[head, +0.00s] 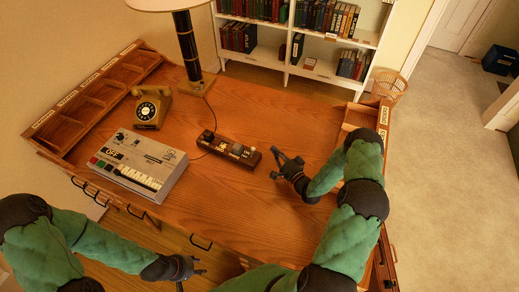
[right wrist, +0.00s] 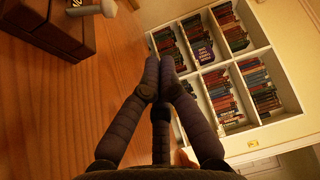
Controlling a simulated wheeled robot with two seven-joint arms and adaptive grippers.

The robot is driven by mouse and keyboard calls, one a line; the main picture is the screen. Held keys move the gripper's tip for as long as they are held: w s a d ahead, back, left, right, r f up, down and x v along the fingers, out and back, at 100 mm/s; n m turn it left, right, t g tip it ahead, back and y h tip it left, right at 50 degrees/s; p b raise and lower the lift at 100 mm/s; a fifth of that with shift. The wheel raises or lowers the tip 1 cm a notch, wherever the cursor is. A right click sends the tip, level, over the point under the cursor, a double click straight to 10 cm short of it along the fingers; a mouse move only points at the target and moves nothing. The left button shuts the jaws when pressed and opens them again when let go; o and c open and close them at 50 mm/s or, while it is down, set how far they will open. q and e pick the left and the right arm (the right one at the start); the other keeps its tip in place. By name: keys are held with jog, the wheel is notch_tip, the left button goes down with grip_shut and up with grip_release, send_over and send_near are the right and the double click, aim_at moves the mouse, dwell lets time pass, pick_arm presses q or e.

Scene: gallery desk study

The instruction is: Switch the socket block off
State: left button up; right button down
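The socket block (head: 229,148) is a long dark brown block lying on the wooden desk, with several small fittings along its top. A pale grey knob or lever stands up near its right end. Part of the block (right wrist: 48,28) also shows at the top left of the right wrist view. My right gripper (head: 276,163) is just to the right of the block, apart from it. In the right wrist view its fingertips (right wrist: 158,66) meet with nothing between them. My left gripper (head: 196,272) is low in front of the desk, away from the block; its finger gap is unclear.
A beige keyed machine (head: 138,163), a yellow rotary telephone (head: 151,108) and a lamp (head: 188,48) stand left of and behind the block. Wooden trays (head: 82,95) line the left edge. A bookcase (head: 325,50) stands behind. The desk in front of the block is clear.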

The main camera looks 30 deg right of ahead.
jog(key=shift+f+b, duration=0.9)
jog(key=shift+f, duration=0.45)
jog(key=shift+r, duration=0.1)
jog(key=w, duration=0.3)
jog(key=w+a, duration=0.1)
jog(key=w, duration=0.2)
jog(key=w+b, duration=0.1)
jog(key=w, duration=0.3)
jog(key=shift+a+r, duration=0.3)
jog(key=shift+r, duration=0.1)
jog(key=shift+s+a+f, duration=0.25)
jog(key=shift+s+a, duration=0.75)
jog(key=shift+s, duration=0.15)
jog(key=shift+s+a+f, duration=0.1)
jog(key=shift+s+a, duration=0.2)
jog(key=shift+s, duration=0.05)
